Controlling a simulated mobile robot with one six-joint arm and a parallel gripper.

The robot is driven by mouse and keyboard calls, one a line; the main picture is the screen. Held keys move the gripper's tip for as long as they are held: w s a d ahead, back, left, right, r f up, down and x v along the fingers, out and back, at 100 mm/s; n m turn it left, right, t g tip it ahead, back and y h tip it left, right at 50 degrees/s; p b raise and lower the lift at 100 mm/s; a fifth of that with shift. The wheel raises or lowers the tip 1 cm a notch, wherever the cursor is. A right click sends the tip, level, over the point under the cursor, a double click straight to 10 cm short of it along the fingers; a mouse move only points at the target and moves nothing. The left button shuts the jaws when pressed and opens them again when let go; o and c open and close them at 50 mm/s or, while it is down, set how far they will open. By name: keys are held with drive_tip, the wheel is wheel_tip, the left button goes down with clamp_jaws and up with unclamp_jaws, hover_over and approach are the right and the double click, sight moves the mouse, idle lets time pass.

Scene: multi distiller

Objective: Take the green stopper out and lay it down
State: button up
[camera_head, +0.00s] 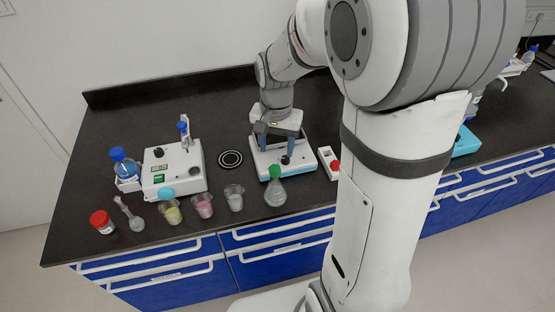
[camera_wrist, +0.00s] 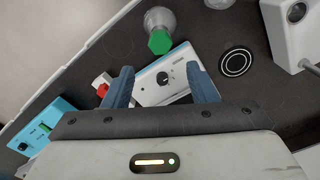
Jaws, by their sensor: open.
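The green stopper (camera_head: 275,171) sits in the neck of a clear round flask (camera_head: 275,194) at the front of the bench. In the wrist view the green stopper (camera_wrist: 160,42) shows as a hexagonal cap, with the flask (camera_wrist: 160,19) behind it at the top. My gripper (camera_head: 276,150) is over the white and blue device behind the flask. In the wrist view my gripper (camera_wrist: 162,82) has its two blue fingers apart with nothing held between them. The stopper lies beyond the fingertips, apart from them.
The white and blue device (camera_head: 298,157) with a black knob stands under my gripper. Several beakers (camera_head: 235,197) stand left of the flask. A small white box with a red part (camera_head: 329,161) is to the right. A black round plate (camera_head: 230,159) and a larger white machine (camera_head: 173,168) are left.

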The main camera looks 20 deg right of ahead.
sight(275, 168)
drive_tip(key=f, duration=0.2)
drive_tip(key=f+p, duration=0.1)
drive_tip(key=s+f, duration=0.1)
drive_tip(key=f, duration=0.1)
drive_tip(key=shift+a+f, duration=0.3)
drive_tip(key=shift+a, duration=0.05)
drive_tip(key=shift+w+f, duration=0.1)
drive_tip(key=shift+f, duration=0.35)
drive_tip(key=c, duration=1)
